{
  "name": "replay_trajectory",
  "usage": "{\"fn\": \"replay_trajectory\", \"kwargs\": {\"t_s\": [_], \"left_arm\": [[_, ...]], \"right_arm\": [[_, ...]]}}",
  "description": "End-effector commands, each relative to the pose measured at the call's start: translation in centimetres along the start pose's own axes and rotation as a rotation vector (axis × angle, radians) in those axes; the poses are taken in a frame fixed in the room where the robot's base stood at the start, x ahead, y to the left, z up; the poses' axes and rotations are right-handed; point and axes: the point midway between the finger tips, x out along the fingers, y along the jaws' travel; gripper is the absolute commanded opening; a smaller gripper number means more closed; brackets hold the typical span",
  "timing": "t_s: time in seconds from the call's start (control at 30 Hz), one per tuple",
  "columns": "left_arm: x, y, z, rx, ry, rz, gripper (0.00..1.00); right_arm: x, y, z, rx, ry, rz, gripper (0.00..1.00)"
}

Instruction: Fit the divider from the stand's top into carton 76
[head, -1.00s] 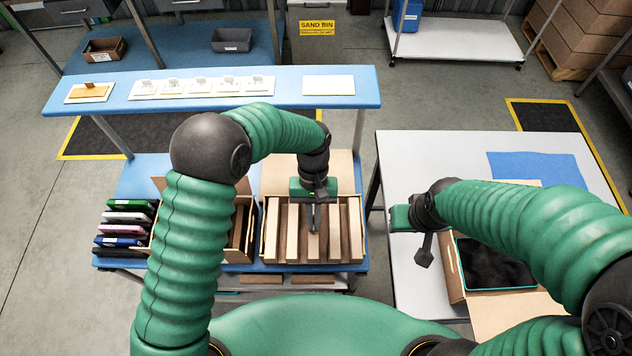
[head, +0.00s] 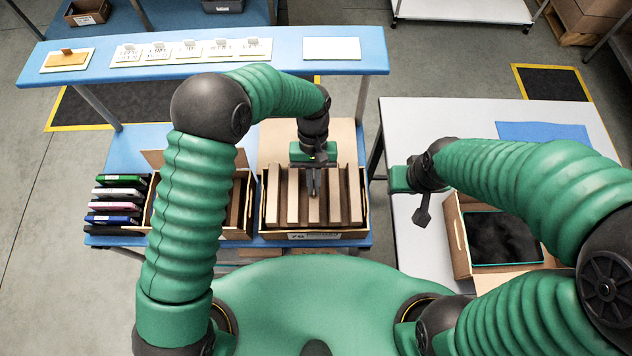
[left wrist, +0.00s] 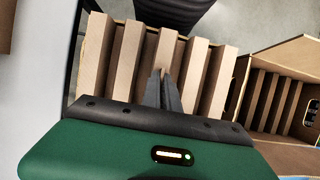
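Carton 76 (head: 300,236) stands tilted on the blue stand, its number label on the near side. Several upright brown dividers (head: 335,212) stand side by side in it; they also show in the left wrist view (left wrist: 125,55). My left gripper (head: 314,190) points down at the carton's middle. In the left wrist view its two fingers (left wrist: 163,80) are close together over the middle divider. I cannot tell whether they grip it; their tips are partly lost against it. My right gripper (head: 422,212) hangs over the white table, away from the carton, fingers unclear.
Another carton (head: 156,205) stands to the left, partly behind my left arm, beside a stack of coloured cases (head: 115,205). A blue shelf (head: 285,69) with cards lies behind. On the white table (head: 440,115) are a blue sheet (head: 542,131) and an open carton (head: 459,248).

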Motion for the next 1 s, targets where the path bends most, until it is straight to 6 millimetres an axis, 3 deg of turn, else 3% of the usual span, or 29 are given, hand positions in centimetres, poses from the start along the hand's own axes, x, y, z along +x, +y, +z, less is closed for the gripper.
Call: {"fn": "replay_trajectory", "kwargs": {"t_s": [1.0], "left_arm": [[8.0, 0.2, -3.2, 0.000, 0.000, -0.002, 0.00]], "right_arm": [[4.9, 0.0, 1.1, 0.000, 0.000, 0.000, 0.36]]}}
